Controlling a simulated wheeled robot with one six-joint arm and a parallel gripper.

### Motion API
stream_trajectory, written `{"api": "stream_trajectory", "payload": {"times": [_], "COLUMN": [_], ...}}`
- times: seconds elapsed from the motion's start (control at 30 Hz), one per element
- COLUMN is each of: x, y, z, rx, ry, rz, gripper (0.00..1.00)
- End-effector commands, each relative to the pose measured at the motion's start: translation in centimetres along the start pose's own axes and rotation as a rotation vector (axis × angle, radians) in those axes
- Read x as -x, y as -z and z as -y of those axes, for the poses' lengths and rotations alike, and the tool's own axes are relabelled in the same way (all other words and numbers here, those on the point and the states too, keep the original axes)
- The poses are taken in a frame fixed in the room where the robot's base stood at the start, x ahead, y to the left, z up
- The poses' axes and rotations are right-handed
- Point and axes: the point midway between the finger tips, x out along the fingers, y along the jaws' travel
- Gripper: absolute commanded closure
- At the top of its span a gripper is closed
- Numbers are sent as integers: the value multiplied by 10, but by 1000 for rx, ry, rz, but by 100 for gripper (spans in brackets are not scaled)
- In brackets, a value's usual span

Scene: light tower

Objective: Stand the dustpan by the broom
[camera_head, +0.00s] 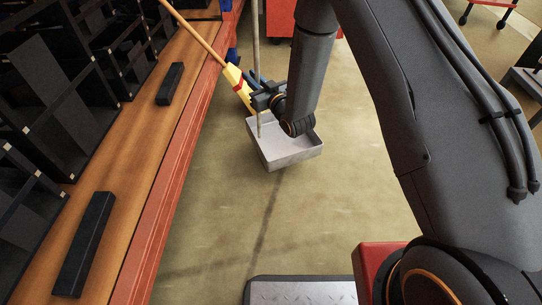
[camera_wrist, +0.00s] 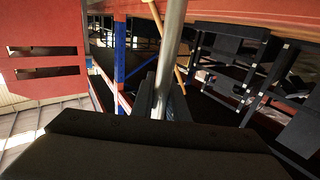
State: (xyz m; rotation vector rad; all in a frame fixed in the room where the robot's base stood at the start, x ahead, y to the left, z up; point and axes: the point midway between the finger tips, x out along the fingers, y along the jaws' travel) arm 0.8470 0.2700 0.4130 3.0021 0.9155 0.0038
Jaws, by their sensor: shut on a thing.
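The dustpan (camera_head: 290,151) is a grey metal tray with a long upright handle (camera_head: 256,45). My gripper (camera_head: 260,99) is shut on the handle, a little above the tray. The tray looks level, at or just above the floor; I cannot tell if it touches. The broom (camera_head: 238,82) has a yellow head and a wooden stick. It leans against the bench edge, just left of and behind the dustpan handle. In the wrist view, the metal handle (camera_wrist: 172,45) runs up between my fingers, and the broom stick (camera_wrist: 154,14) shows behind it.
A wooden bench (camera_head: 135,165) with a red edge runs along the left, holding black frames and two black bars (camera_head: 84,243). A red cabinet (camera_head: 281,18) stands at the back. The concrete floor (camera_head: 300,220) in the middle is clear.

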Motion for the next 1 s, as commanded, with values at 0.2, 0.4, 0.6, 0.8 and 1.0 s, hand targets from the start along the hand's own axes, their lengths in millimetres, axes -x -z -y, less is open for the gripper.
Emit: {"api": "stream_trajectory", "payload": {"times": [0.2,0.4,0.6,0.8,1.0], "x": [-28,-34,-34,-34,-34], "y": [11,6,-25,-50,-67], "z": [32,39,39,39,39], "rx": [3,3,3,3,3], "ry": [-31,-43,-43,-43,-43], "rz": [-3,-1,2,-1,0], "gripper": [100,100,100,100,100]}}
